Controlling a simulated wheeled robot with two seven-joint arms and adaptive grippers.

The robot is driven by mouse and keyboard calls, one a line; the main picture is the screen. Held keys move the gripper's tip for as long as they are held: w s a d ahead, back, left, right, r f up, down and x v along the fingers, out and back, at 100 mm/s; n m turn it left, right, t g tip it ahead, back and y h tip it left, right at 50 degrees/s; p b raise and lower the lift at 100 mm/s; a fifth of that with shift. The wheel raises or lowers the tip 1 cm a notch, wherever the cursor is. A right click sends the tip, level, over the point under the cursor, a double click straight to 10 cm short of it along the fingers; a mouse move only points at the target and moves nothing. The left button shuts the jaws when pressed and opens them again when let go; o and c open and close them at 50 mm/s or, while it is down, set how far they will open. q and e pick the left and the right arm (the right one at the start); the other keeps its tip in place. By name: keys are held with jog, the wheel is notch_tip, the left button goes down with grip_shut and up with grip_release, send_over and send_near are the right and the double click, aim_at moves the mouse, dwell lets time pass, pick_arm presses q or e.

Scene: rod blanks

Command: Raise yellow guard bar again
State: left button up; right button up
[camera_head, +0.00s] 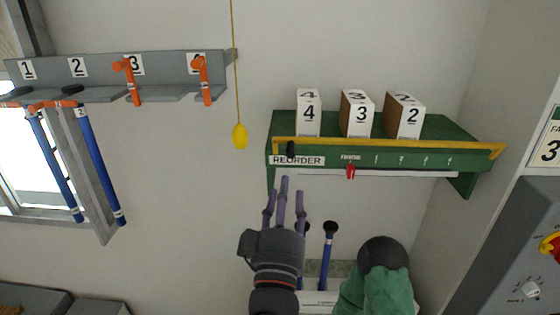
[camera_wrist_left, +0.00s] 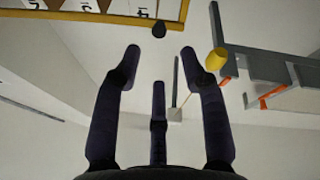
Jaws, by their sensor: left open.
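The yellow guard bar (camera_head: 400,146) runs nearly level along the front of the green shelf (camera_head: 462,128), just below the bases of the numbered boxes. A black knob (camera_head: 290,149) hangs at its left end. My left gripper (camera_head: 283,190) is open and empty, its fingers pointing up below the knob and apart from it. In the left wrist view the open gripper (camera_wrist_left: 160,62) shows three spread fingers. The bar (camera_wrist_left: 100,16) crosses the upper left there, and the knob (camera_wrist_left: 159,29) is beyond the fingertips. My right gripper is not in view.
Boxes 4 (camera_head: 308,113), 3 (camera_head: 356,114) and 2 (camera_head: 404,116) stand on the shelf. A yellow pull weight (camera_head: 240,136) hangs on a cord to the left. A green shape with a dark round top (camera_head: 384,253) is right of my left gripper. A blue rod (camera_head: 327,258) stands between them.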

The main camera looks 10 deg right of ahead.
aim_at(290, 155)
pick_arm(q)
jog(key=p+x, duration=0.2)
jog(key=x, duration=0.8)
jog(key=shift+w+d+r, duration=0.1)
jog(key=shift+w+r, duration=0.05)
jog(key=shift+w, duration=0.05)
jog(key=shift+c, duration=0.3)
grip_shut()
